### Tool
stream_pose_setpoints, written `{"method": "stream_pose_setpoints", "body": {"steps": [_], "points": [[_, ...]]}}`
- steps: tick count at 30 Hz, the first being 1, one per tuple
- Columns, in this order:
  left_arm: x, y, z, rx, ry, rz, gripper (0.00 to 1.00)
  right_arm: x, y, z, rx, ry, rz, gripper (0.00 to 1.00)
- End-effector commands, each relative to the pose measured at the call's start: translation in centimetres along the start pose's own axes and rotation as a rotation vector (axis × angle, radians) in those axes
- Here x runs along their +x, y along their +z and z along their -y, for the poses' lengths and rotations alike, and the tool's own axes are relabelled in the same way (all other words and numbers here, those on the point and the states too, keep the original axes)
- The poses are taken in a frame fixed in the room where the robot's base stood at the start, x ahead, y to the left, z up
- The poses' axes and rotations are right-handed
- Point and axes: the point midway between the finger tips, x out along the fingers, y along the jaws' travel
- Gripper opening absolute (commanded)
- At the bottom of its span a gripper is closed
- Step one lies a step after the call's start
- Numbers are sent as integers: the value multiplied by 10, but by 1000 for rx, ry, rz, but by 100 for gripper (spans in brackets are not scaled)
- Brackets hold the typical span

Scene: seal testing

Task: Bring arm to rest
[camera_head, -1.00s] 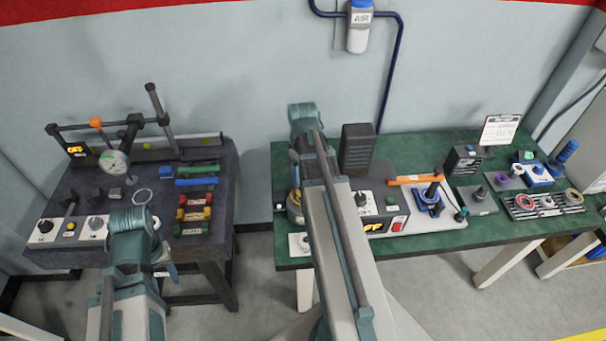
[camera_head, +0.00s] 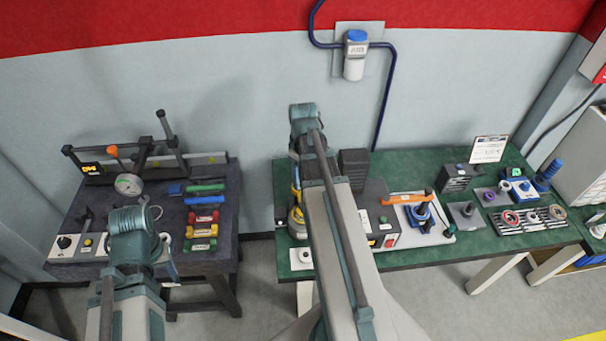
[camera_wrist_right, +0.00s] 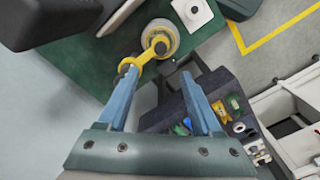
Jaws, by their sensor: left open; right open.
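My left arm comes in at the lower left of the head view. Its gripper (camera_head: 167,262) is mostly hidden behind the wrist, in front of the dark left table (camera_head: 228,215). My right arm reaches up the middle of the head view over the green table (camera_head: 425,260), and its gripper is hidden there. In the right wrist view, the right gripper (camera_wrist_right: 159,74) has its two blue fingers apart with nothing visibly held. I cannot tell whether the left finger touches the loop.
The dark table carries a test rig with a dial gauge (camera_head: 128,184) and several coloured blocks. The green table holds a control box (camera_head: 376,222), an orange-handled tool (camera_head: 402,198) and ring fixtures. A floor gap separates the tables. A wall air unit (camera_head: 354,58) hangs behind.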

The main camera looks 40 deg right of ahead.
Motion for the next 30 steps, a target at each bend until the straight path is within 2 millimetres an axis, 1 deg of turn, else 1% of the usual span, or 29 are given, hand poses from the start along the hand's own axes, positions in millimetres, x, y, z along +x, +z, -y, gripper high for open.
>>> {"method": "stream_pose_setpoints", "body": {"steps": [10, 12, 14, 17, 18, 20, 21, 22, 23, 24, 26, 27, 30], "points": [[1, 0, 0, 0, 0, 0, 50, 1, 0, 1, -1, 0, 0, 66], [4, 0, 0, 0, 0, 0, 50, 4, -4, 8, -4, 0, 2, 66], [11, -1, -1, 1, 0, 0, 50, 11, -10, 23, -11, 1, 6, 66], [27, -2, -2, 2, -1, 0, 50, 27, -25, 65, -27, 6, 16, 66], [34, -2, -3, 3, -1, 0, 50, 34, -31, 86, -33, 10, 21, 66], [45, -3, -4, 4, -1, 0, 50, 45, -39, 118, -41, 17, 29, 66], [51, -3, -5, 5, -1, 0, 50, 51, -43, 139, -46, 22, 33, 66], [56, -3, -5, 6, -1, 0, 50, 56, -45, 155, -49, 26, 36, 66], [61, -4, -6, 7, -1, 0, 50, 61, -47, 170, -53, 29, 39, 66], [68, -4, -6, 7, -2, 0, 50, 68, -48, 191, -57, 35, 43, 66], [77, -4, -7, 9, -2, 0, 50, 77, -48, 221, -64, 44, 48, 66], [83, -5, -8, 10, -2, 0, 50, 83, -47, 239, -67, 51, 51, 66], [96, -6, -9, 11, -2, 0, 50, 96, -42, 281, -75, 66, 54, 66]]}}
